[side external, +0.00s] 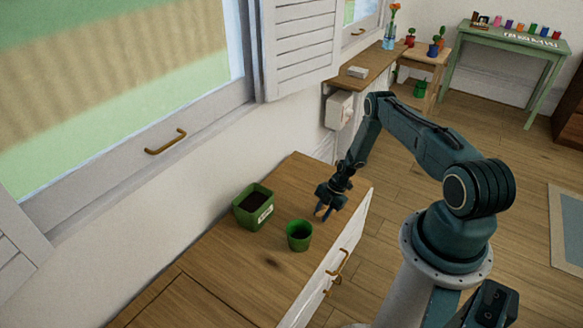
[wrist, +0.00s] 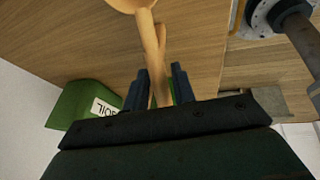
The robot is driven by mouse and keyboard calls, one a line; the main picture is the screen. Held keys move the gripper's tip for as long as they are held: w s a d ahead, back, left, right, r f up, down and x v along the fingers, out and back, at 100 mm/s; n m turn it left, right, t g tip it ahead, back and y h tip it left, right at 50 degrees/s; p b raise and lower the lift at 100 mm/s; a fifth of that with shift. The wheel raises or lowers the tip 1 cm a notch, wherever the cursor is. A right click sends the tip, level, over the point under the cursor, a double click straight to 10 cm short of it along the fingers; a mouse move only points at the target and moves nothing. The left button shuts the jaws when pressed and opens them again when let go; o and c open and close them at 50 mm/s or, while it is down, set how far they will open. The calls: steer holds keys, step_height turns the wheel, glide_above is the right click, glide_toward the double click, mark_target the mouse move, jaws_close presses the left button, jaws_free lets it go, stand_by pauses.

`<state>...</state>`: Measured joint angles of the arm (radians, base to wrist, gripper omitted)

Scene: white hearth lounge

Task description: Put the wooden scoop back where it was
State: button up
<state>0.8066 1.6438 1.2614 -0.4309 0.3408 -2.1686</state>
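The wooden scoop (wrist: 146,32) shows in the wrist view. Its pale bowl is cut off by the top edge and its handle runs down between my fingers. My gripper (side external: 324,213) points down over the right end of the wooden countertop, right of the small green pot (side external: 299,235). In the wrist view my gripper (wrist: 159,85) has its fingers apart on either side of the handle, with slivers of green showing beside it. The lower handle is hidden by my gripper. I cannot make out the scoop in the side view.
A green soil planter (side external: 254,207) stands behind the small pot, near the wall; its SOIL label also shows in the wrist view (wrist: 104,107). The countertop (side external: 235,255) is clear at the front left. Its right edge drops to white drawers (side external: 345,250).

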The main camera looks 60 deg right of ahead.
steer(key=shift+o, duration=0.9)
steer(key=shift+r, duration=0.15)
steer(key=v, duration=1.2)
steer(key=shift+r, duration=0.1)
